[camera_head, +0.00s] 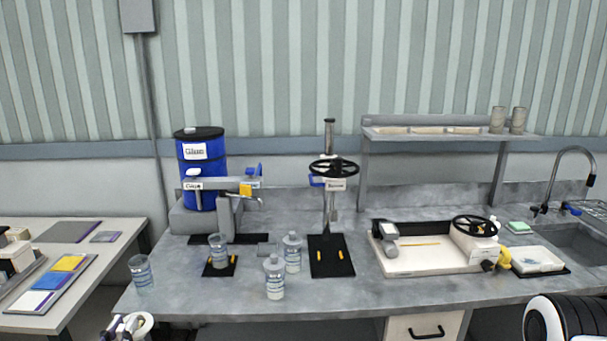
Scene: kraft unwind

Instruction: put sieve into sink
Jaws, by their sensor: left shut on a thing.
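My left gripper (126,327) is low at the bottom left, in front of the bench, partly cut off by the lower edge. It is shut on a small pale round thing (141,324), mostly hidden; I cannot tell whether this is the sieve. No sieve is clearly recognisable elsewhere. The sink (575,240) is a grey basin set in the bench at the far right, partly cut off, under a curved tap (573,152). The left gripper is far from it. My right gripper is not in view.
The grey bench (340,297) holds a blue drum (201,165), several clear bottles and cups (275,281), a press with a black handwheel (333,168), and a white tray (410,262). A white block (537,259) lies beside the sink. A side table (85,265) stands left.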

